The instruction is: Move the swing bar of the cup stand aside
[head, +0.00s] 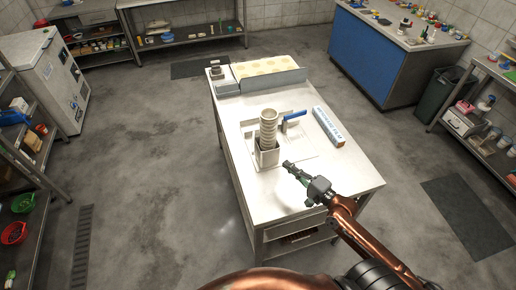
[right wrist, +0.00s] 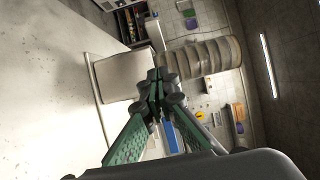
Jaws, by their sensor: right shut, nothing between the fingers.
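The cup stand (head: 266,158) is a square metal holder on the table, with a tall stack of pale cups (head: 268,128) standing upright in it. In the right wrist view the stand (right wrist: 124,76) and the cup stack (right wrist: 208,57) appear turned on their side, beyond the fingertips. I cannot clearly pick out the swing bar. My right gripper (head: 288,165) is just right of and nearer than the stand, apart from it in the head view. Its green-padded fingers (right wrist: 156,88) are shut with nothing between them. Whether the tips touch the stand is unclear. My left gripper is out of view.
A blue-handled object (head: 293,116) lies behind the stand to the right. A long white and blue box (head: 328,126) lies further right. A tray with pale round items (head: 268,68) stands at the table's far end. The table's near part (head: 270,200) is clear.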

